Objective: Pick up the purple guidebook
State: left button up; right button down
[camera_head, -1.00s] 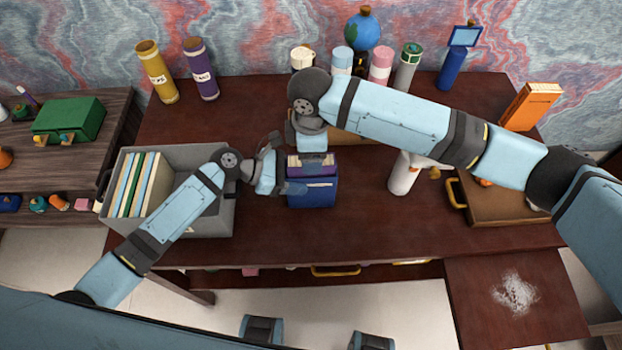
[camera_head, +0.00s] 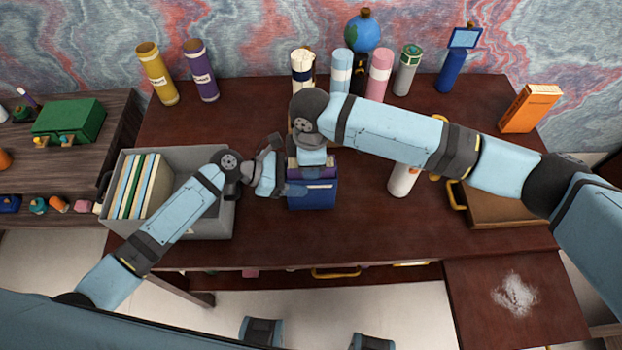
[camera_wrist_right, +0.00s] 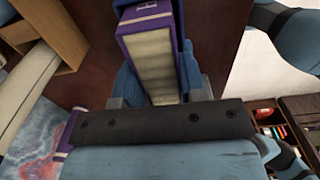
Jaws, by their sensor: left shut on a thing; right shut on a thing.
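The purple guidebook (camera_wrist_right: 150,55) stands in a blue holder (camera_head: 318,200) on the desk; its cream page edges face the right wrist view. In the head view only a strip of the purple guidebook (camera_head: 297,174) shows above the holder. My right gripper (camera_head: 313,163) points down over the holder from behind. In the wrist view its fingers (camera_wrist_right: 160,97) lie on either side of the book, shut on it. My left gripper (camera_head: 284,188) is at the holder's left side, shut on the holder; its fingertips are hard to make out.
A grey bin (camera_head: 222,222) with several upright folders stands at left. A white cylinder (camera_head: 402,182) and a brown case (camera_head: 495,207) are to the right. Several tubes, a globe (camera_head: 362,33) and an orange book (camera_head: 530,108) line the back. The front middle of the desk is clear.

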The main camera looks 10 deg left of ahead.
jog(key=shift+r, duration=0.15)
notch_tip(320, 180, up, 28)
dwell(0.3)
pick_arm(q)
jog(key=o, duration=1)
jog(key=shift+o, duration=0.2)
